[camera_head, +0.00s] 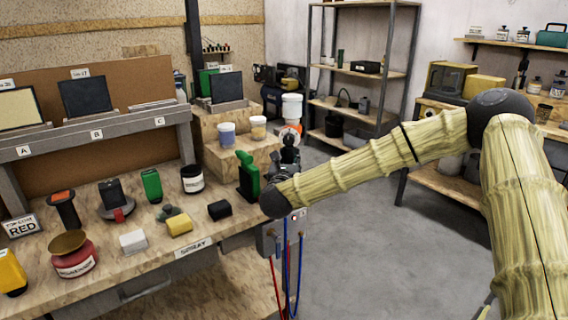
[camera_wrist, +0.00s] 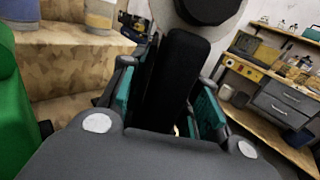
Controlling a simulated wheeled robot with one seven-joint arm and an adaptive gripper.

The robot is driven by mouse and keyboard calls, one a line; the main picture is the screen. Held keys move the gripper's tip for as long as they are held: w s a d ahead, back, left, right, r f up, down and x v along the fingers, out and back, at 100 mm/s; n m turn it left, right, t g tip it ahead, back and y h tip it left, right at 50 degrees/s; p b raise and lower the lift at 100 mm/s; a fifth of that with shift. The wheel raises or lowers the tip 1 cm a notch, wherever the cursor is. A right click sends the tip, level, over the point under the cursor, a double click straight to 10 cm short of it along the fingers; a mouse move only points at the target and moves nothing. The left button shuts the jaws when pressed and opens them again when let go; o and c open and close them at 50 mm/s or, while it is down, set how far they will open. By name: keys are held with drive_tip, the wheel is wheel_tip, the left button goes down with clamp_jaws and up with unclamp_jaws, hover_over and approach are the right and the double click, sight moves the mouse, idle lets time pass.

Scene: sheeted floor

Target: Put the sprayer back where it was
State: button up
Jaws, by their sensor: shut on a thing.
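The sprayer (camera_head: 291,108) appears to be the upright tool with a white cup on top, at the right end of the workbench. My gripper (camera_head: 287,157) is just below the cup, at the end of my arm, and is shut on the tool's dark handle. In the wrist view the black handle (camera_wrist: 176,75) stands between the teal fingers of my gripper (camera_wrist: 168,98), with a pale round part and dark cap above it. The sprayer's lower part is hidden by my gripper. I cannot tell whether it touches any support.
A green and black tool (camera_head: 248,175) stands close left of my gripper. The workbench (camera_head: 140,272) holds several tools and jars, with a "SPRAY" label on its front edge. Red and blue hoses (camera_head: 286,262) hang below my gripper. The grey floor (camera_head: 350,225) to the right is clear.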

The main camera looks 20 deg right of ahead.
drive_tip(key=shift+w+f, duration=0.1)
drive_tip(key=shift+w, duration=2.65)
drive_tip(key=shift+f+p, duration=0.4)
drive_tip(key=shift+f, duration=1.4)
drive_tip(key=o, duration=0.7)
drive_tip(key=shift+s+f, duration=0.1)
drive_tip(key=shift+c, duration=0.2)
drive_tip(key=b+v, duration=0.1)
drive_tip(key=v, duration=1.1)
